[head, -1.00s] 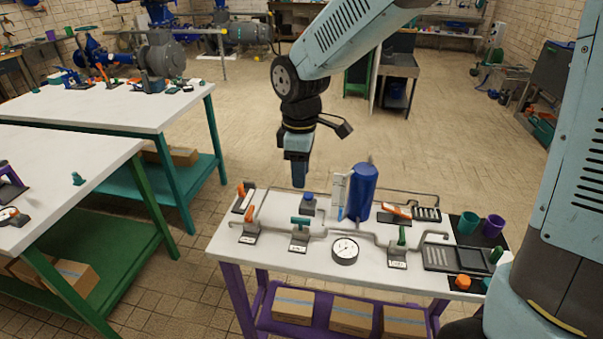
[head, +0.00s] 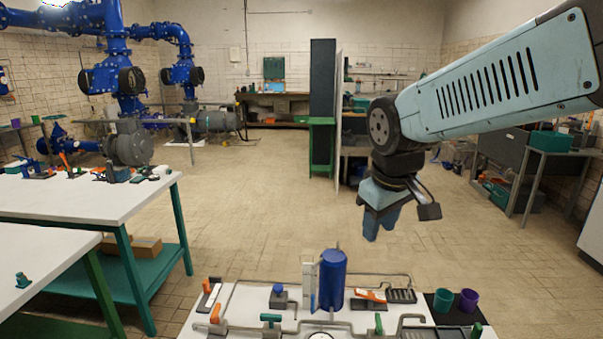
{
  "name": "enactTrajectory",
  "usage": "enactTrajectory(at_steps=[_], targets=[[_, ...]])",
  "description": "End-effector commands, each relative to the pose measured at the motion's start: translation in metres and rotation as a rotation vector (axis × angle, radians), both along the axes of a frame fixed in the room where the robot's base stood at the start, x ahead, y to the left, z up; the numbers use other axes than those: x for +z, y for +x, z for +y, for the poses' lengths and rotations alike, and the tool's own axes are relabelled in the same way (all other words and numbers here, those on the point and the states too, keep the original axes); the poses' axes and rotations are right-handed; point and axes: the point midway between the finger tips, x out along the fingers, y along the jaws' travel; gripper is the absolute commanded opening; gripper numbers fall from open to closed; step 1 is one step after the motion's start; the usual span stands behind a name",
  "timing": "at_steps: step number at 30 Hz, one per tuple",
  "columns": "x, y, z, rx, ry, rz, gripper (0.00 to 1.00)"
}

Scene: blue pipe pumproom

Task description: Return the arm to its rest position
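My arm (head: 500,85) reaches in from the right of the head view, with its forearm bent down at the wrist. My gripper (head: 374,232) hangs pointing down, above and beyond the back edge of the white-topped bench (head: 240,308). It is clear of everything on the bench, with floor behind it. Nothing shows hanging from it. The fingers look close together, but the view is too small to tell whether they are open or shut.
The bench holds a blue cylinder (head: 332,280), grey pipes, an orange-handled valve (head: 370,296), a green-handled valve (head: 271,320), a teal cup (head: 443,300) and a purple cup (head: 469,300). White tables (head: 80,205) stand at left. Open floor (head: 240,220) lies behind the bench.

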Motion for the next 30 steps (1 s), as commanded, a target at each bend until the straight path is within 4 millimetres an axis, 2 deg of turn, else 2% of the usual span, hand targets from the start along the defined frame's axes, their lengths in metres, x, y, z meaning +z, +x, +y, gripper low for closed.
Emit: enactTrajectory(at_steps=[1,6,14,19,30], targets=[[0.006,-0.009,-0.013,-0.062,0.022,-0.026,0.38],[0.019,-0.036,-0.05,-0.26,0.1,-0.093,0.38],[0.027,-0.07,-0.085,-0.468,0.203,-0.165,0.38],[0.027,-0.077,-0.092,-0.51,0.227,-0.177,0.38],[0.027,-0.077,-0.092,-0.511,0.227,-0.177,0.38]])
